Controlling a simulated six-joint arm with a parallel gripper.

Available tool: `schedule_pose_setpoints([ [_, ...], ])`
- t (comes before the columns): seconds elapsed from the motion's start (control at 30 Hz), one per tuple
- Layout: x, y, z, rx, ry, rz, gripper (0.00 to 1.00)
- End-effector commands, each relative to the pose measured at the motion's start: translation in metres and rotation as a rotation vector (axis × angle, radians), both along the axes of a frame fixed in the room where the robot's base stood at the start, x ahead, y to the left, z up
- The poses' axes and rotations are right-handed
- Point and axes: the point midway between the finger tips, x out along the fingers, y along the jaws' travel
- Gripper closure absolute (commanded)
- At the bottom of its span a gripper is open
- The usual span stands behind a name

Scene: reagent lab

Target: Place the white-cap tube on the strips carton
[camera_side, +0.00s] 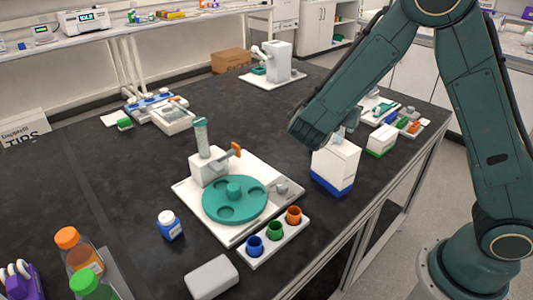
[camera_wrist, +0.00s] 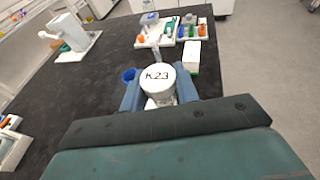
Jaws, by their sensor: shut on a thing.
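My gripper (camera_wrist: 159,90) is shut on the white-cap tube, whose round white cap (camera_wrist: 158,77), marked K23, shows between the two blue fingers in the wrist view. In the side view my gripper (camera_side: 341,134) is just above a white carton with a blue base (camera_side: 335,167), and my arm hides most of the tube. I cannot tell whether the tube touches this carton. A white carton with a green base (camera_side: 381,141) stands to its right; it also shows in the wrist view (camera_wrist: 193,57). I cannot read which one is the strips carton.
A white device with a green rotor (camera_side: 237,188) stands left of the cartons. A white rack with blue, green and orange cups (camera_side: 274,243) is in front of it. A small blue-and-white bottle (camera_side: 169,226) stands nearby. The bench edge runs close along the cartons' right.

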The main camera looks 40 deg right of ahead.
Motion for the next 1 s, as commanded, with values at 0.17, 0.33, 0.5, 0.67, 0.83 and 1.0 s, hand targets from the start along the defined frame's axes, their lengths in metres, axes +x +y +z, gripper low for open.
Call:
schedule_pose_setpoints([
  [0.17,0.0,0.0,0.0001,0.0,0.0,0.0,0.91],
  [0.33,0.0,0.0,-0.0026,0.0,0.001,0.0,0.91],
  [0.5,0.0,0.0001,-0.0026,0.0,0.001,0.0,0.48],
  [0.67,0.0,0.0,-0.0025,0.0,0.001,0.0,0.48],
  [0.83,0.0,0.0,-0.0011,0.0,0.0,0.0,0.48],
  [1.0,-0.0011,0.0063,0.0021,0.001,0.001,0.002,0.48],
])
